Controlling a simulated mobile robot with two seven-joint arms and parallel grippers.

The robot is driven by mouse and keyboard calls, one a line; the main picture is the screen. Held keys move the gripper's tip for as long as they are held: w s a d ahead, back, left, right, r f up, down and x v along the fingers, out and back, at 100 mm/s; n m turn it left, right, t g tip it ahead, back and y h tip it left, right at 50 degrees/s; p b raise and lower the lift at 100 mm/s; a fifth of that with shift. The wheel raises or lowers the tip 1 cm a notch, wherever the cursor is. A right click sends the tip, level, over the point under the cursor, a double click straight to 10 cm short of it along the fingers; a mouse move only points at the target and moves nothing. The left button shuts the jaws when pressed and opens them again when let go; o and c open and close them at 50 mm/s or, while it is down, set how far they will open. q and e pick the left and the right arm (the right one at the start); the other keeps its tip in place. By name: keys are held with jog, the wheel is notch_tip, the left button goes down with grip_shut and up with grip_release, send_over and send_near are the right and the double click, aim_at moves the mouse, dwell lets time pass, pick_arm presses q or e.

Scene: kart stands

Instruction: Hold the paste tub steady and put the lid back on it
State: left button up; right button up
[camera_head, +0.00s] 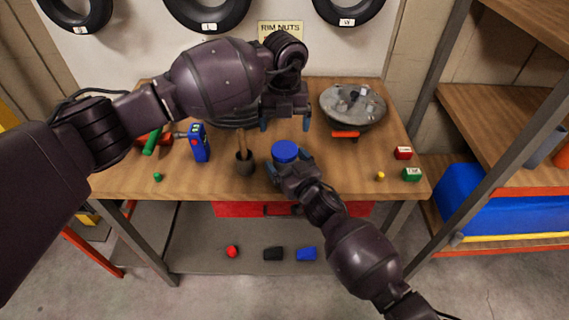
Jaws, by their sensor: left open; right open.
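A round blue piece (286,151) is near the middle of the wooden bench. It looks like the tub's lid or top, but I cannot tell whether it sits on a tub, as my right gripper hides what is below. My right gripper (289,166) is open, its fingers on either side of the blue piece's near edge. I cannot tell whether they touch it. My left gripper (285,123) is open and empty above the bench, just beyond the blue piece, fingers pointing down.
A dark pot (244,167) with a wooden handle stands left of the blue piece. A blue handheld device (199,143) is farther left. A round grey machine (352,104) stands back right. Bench (340,180) front is mostly clear.

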aim_at(285, 149)
jog(key=shift+w+a, duration=0.15)
jog(key=shift+w, duration=0.05)
jog(key=shift+c, duration=0.3)
grip_shut()
pick_arm(q)
jog(key=shift+n, duration=2.3)
jog(key=shift+f, duration=4)
